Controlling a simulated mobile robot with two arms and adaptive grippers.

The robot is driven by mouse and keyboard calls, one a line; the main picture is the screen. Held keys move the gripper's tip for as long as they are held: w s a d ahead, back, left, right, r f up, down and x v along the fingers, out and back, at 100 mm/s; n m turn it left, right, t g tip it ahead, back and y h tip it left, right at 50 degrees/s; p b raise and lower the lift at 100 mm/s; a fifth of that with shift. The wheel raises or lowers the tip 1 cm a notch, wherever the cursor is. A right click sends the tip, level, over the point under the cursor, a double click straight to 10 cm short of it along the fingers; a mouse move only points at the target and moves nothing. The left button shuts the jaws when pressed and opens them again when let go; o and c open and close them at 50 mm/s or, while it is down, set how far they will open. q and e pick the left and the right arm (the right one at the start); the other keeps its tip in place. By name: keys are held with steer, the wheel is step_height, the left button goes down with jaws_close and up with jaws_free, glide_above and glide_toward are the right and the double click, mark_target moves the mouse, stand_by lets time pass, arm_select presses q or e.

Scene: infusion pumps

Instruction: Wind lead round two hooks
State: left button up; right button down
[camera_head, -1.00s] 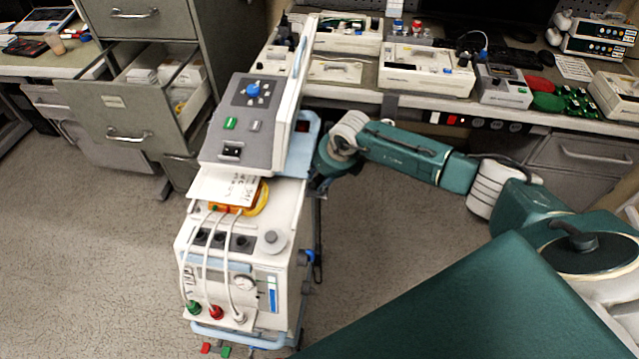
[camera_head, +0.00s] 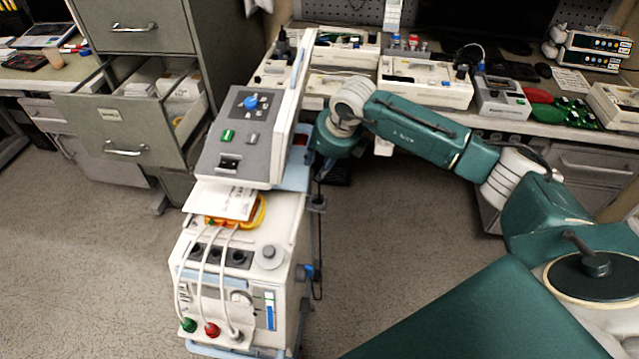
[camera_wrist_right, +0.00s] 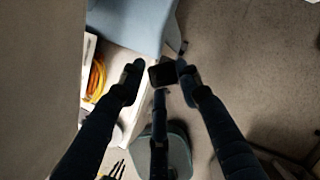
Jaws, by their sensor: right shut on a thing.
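A white device on a cart (camera_head: 240,250) stands left of centre, with a grey control panel (camera_head: 240,135) above it. A thin dark lead (camera_head: 319,250) hangs along the cart's right side. A dark hook-like bracket (camera_head: 317,203) and a blue-and-black fitting (camera_head: 308,271) stick out from that side. My right gripper (camera_wrist_right: 160,72) is shut on a small black piece (camera_wrist_right: 162,74), apparently the lead's end; this is dim in the right wrist view. In the head view the right gripper (camera_head: 322,165) is beside the panel's right edge, its fingertips largely hidden. My left gripper is not in view.
Yellow-orange tubing (camera_head: 258,212) and a white card lie on the device's top. White cables run down its front. An open drawer cabinet (camera_head: 140,110) stands left. A workbench with instruments (camera_head: 425,85) lies behind my right arm. The floor right of the cart is clear.

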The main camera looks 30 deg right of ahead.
step_height(320, 180, up, 9)
steer(key=b, duration=0.1)
step_height(320, 180, up, 6)
steer(key=p, duration=0.3)
glide_above(319, 168)
steer(key=shift+f, duration=0.2)
steer(key=shift+f, duration=0.1)
stand_by(1.0)
